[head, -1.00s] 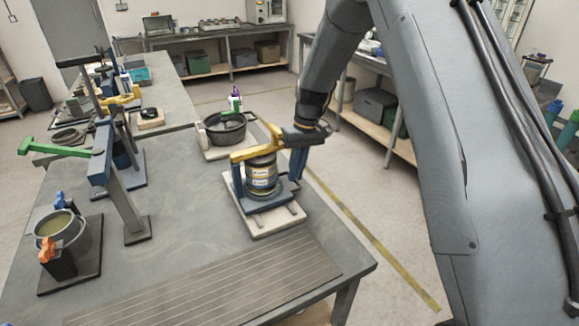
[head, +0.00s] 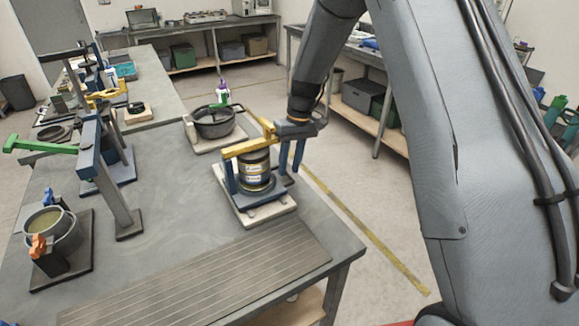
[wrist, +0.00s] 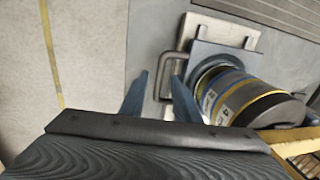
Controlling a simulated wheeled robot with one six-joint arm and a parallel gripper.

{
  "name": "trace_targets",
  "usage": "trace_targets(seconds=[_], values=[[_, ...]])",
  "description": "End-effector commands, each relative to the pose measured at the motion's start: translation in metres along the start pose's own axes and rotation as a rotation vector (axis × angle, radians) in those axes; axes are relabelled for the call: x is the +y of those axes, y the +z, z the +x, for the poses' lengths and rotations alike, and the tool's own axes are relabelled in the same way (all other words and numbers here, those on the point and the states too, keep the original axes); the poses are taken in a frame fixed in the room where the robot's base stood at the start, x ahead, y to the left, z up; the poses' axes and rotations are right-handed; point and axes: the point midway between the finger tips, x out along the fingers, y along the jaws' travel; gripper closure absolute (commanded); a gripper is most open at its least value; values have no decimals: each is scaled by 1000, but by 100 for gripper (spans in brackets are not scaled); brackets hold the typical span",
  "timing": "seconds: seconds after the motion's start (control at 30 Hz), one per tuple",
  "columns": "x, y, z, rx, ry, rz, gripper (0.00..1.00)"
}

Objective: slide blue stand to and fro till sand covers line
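The blue stand (head: 230,178) sits on a pale base plate (head: 265,213) with rails near the table's right edge. It holds a round stack (head: 254,172) with yellow bands and white labels, under a yellow bar (head: 248,146). In the wrist view the stack (wrist: 235,95) lies right of my fingers and a dark U-shaped handle (wrist: 165,62) sticks out from the stand. My gripper (head: 293,168) points down at the stand's right side. Its two blue fingers (wrist: 160,85) are apart, with the handle's bar between them and gaps showing. I cannot make out sand or a line.
A black pan (head: 214,122) stands on a board behind the stand. A lever press with a green handle (head: 40,147) and a clamped pot (head: 48,228) are at left. A ribbed mat (head: 200,278) lies in front. The floor right of the table is clear.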

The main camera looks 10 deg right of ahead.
Motion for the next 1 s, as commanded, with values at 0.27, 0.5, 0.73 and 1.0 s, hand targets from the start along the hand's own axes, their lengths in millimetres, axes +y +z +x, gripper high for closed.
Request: trace_targets(seconds=[0.27, 0.5, 0.73, 1.0], values=[[1, -1, -42, 3, 2, 1, 71], [1, 1, -69, 0, 0, 0, 71], [0, 1, -73, -1, 0, 0, 71], [1, 13, -75, 3, 11, 22, 71]])
